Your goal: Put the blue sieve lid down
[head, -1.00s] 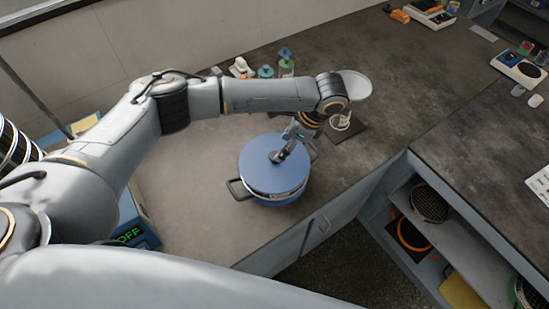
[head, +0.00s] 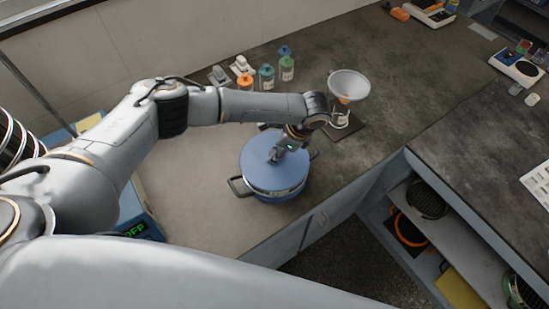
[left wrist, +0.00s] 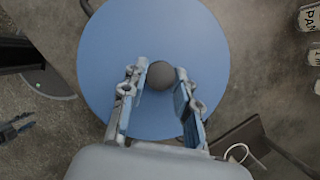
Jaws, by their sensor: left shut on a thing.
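The blue sieve lid (head: 258,160) is a round flat disc with a dark round knob (left wrist: 156,75). It lies level over a round blue pan (head: 262,192) with dark side handles, on the grey bench. A pale band shows below the lid's front edge; I cannot tell whether the lid rests fully on what is under it. My left gripper (head: 276,154) points down over the lid's middle. In the left wrist view its fingers (left wrist: 158,92) stand on either side of the knob, holding it. My right gripper is not in view.
A funnel on a stand (head: 349,84) is behind the lid to the right. Several small bottles (head: 266,77) stand at the back. A blue box with a green OFF display (head: 134,231) is at the lower left. The bench's front edge (head: 290,248) is close in front of the pan.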

